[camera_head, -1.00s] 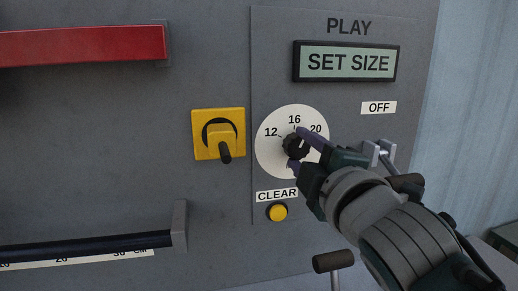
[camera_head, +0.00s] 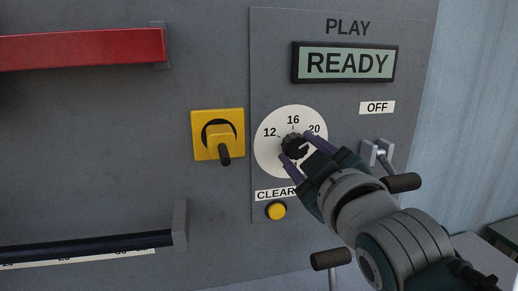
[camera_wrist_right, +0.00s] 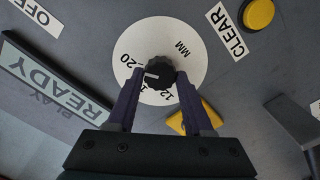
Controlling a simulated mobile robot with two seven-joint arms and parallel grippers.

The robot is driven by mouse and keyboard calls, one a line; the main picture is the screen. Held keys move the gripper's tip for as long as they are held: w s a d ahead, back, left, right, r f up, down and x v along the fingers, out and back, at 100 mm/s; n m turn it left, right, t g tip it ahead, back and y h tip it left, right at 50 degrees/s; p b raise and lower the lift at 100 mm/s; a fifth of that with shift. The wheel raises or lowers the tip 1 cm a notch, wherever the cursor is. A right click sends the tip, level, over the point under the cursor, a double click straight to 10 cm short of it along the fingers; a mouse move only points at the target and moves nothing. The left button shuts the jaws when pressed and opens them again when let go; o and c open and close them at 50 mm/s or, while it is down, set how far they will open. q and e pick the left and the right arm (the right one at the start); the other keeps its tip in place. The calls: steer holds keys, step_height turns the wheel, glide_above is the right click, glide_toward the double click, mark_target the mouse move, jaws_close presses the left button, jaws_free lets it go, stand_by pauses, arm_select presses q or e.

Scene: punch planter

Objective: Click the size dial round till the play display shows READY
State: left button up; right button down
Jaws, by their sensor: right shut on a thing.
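The size dial is a round white plate (camera_head: 267,153) with a dark knob (camera_head: 292,146) at its middle and the marks 12, 16 and 20 around it. My right gripper (camera_head: 296,149) has its purple fingers on both sides of the knob, shut on it. The right wrist view also shows the knob (camera_wrist_right: 158,74) between the two fingertips (camera_wrist_right: 157,80). The play display (camera_head: 346,63) above the dial reads READY. It also shows in the right wrist view (camera_wrist_right: 58,82). My left gripper is not in view.
A yellow CLEAR button (camera_head: 276,211) sits below the dial. A yellow switch (camera_head: 218,135) with a black handle is left of it. A lever (camera_head: 380,155) beside the OFF label (camera_head: 377,107) is close to my right wrist. Another dark handle (camera_head: 331,259) sticks out below.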

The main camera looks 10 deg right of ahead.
stand_by(0.4)
steer(key=shift+c, duration=1.5)
jaws_free()
steer(key=s, duration=1)
steer(key=shift+d, duration=0.2)
